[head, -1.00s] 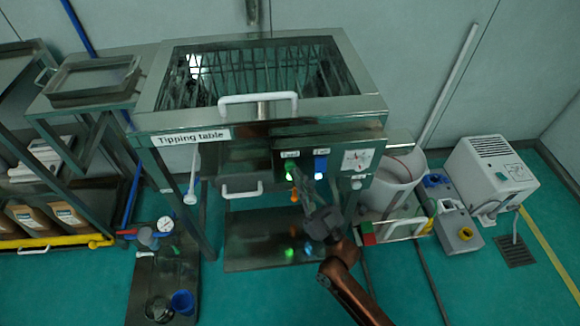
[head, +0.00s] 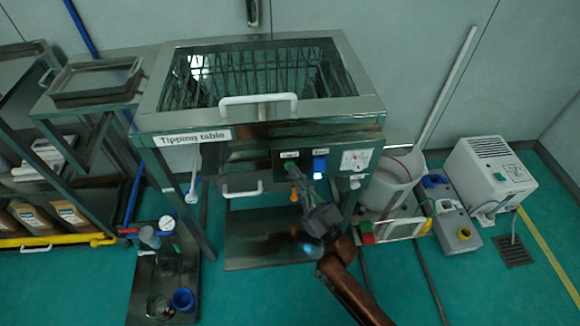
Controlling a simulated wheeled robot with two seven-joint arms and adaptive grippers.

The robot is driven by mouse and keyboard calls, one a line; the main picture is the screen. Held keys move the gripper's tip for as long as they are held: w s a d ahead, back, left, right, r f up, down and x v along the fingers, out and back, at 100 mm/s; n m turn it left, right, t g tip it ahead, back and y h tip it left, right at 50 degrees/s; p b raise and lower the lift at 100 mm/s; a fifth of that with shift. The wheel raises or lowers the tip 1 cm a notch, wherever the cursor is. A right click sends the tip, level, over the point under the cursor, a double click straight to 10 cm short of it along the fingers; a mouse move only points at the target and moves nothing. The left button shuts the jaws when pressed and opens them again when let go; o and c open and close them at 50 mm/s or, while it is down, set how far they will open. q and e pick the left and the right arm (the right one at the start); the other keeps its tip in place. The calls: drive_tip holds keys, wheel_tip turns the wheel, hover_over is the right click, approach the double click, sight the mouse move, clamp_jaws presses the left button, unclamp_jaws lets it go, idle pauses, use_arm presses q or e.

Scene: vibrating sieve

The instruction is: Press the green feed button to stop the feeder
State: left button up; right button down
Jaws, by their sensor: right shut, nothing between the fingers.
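The feed button (head: 289,166) sits under a small label at the left of the dark control panel (head: 345,151) on the tipping table's front. It looks dark green and unlit, and is partly covered by my right gripper. My right gripper (head: 297,174) is shut and empty, its fingertips at the button. They appear to touch it, though the exact contact is too small to tell. A lit blue button (head: 319,164) is just right of the fingers. My left gripper is not in view.
A dial (head: 356,160) is on the panel's right, and an orange knob (head: 294,194) hangs below. White handles (head: 258,102) project from the table front. A white bucket (head: 392,185) and a grey-white machine (head: 490,175) stand to the right.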

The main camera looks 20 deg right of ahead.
drive_tip(key=shift+s, duration=0.1)
drive_tip(key=s+a+p, duration=0.1)
drive_tip(key=s+p, duration=0.2)
drive_tip(key=s, duration=0.2)
drive_tip(key=shift+s+a, duration=0.35)
drive_tip(key=shift+s, duration=0.05)
